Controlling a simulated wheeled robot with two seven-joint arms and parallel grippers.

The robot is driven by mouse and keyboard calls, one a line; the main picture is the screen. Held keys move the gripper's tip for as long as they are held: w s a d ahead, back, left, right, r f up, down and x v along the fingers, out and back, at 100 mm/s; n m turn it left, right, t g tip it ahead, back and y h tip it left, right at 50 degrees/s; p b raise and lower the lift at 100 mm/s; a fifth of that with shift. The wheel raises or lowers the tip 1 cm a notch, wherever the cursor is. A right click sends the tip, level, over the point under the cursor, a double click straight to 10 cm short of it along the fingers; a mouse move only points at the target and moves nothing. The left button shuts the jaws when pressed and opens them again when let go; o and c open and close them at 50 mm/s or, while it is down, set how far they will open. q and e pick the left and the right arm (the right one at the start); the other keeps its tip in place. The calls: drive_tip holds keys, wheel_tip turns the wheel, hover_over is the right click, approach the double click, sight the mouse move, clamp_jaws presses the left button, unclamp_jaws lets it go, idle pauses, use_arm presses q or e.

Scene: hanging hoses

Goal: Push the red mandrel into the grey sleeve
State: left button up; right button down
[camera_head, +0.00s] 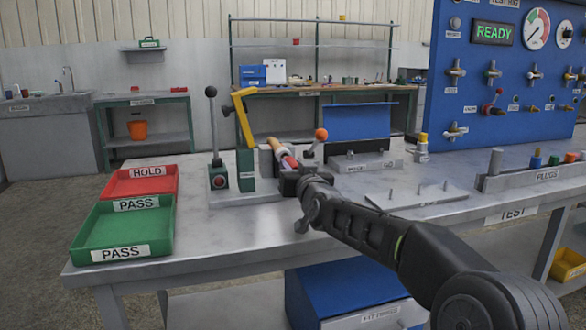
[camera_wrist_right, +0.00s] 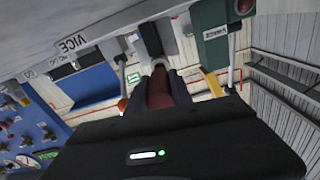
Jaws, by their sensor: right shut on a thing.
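The red mandrel (camera_wrist_right: 159,92) lies between the two fingers of my right gripper (camera_wrist_right: 162,88) in the right wrist view. My right gripper is shut on it. In the head view a short red length of the mandrel (camera_head: 288,161) shows just beyond my right gripper (camera_head: 286,172), by the bench fixture. The mandrel's far end points at the fixture. A small pale grey piece (camera_wrist_right: 158,63) shows at that end; I cannot tell whether it is the sleeve, or whether the mandrel is inside it. My left gripper is not in view.
A green post with a yellow lever (camera_head: 242,112) and a black-knobbed lever (camera_head: 212,115) stand left of the fixture. An orange-knobbed lever (camera_head: 321,135) stands close right. Red (camera_head: 112,188) and green (camera_head: 85,228) trays lie left; a flat pegged plate (camera_head: 440,197) lies right.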

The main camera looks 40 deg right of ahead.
sight(289, 161)
drive_tip(key=shift+p+x, duration=0.3)
drive_tip(key=shift+x, duration=1.65)
idle(4.2)
drive_tip(key=c, duration=1.1)
unclamp_jaws()
drive_tip(key=shift+w, duration=0.1)
drive_tip(key=shift+o, duration=0.2)
drive_tip(key=shift+v, duration=3.85)
